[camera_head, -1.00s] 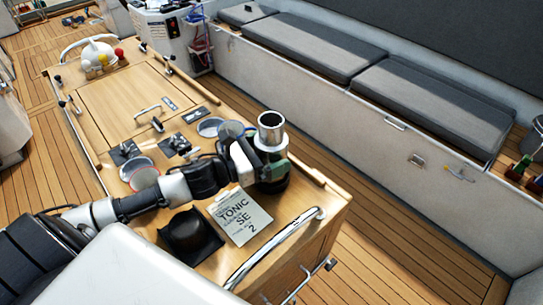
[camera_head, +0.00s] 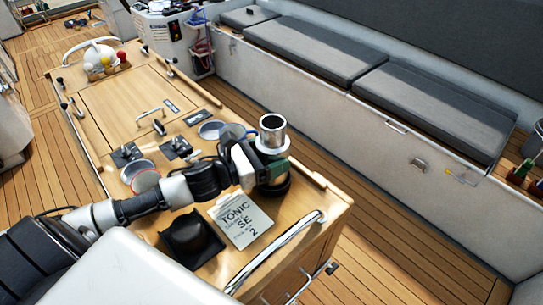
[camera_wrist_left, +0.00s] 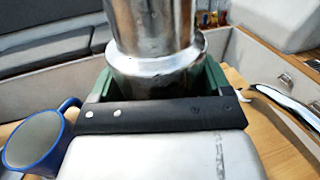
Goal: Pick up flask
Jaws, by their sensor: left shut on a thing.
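The flask (camera_head: 272,131) is a silver metal cylinder with an open dark top and a dark lower part. It stands upright near the right edge of the wooden table. My left gripper (camera_head: 273,167) is shut around it, with green fingers on its sides. In the left wrist view the flask (camera_wrist_left: 155,30) rises between the green fingers of the gripper (camera_wrist_left: 155,82). Its base is partly hidden by the gripper, so I cannot tell whether it touches the table. My right gripper is not in view.
A Tonic SE 2 card (camera_head: 241,219) and a black holder (camera_head: 191,238) lie in front of the arm. A blue mug (camera_wrist_left: 38,139) stands beside the gripper. A metal rail (camera_head: 275,252) runs along the table's near edge. Grey cushioned benches (camera_head: 310,47) are behind.

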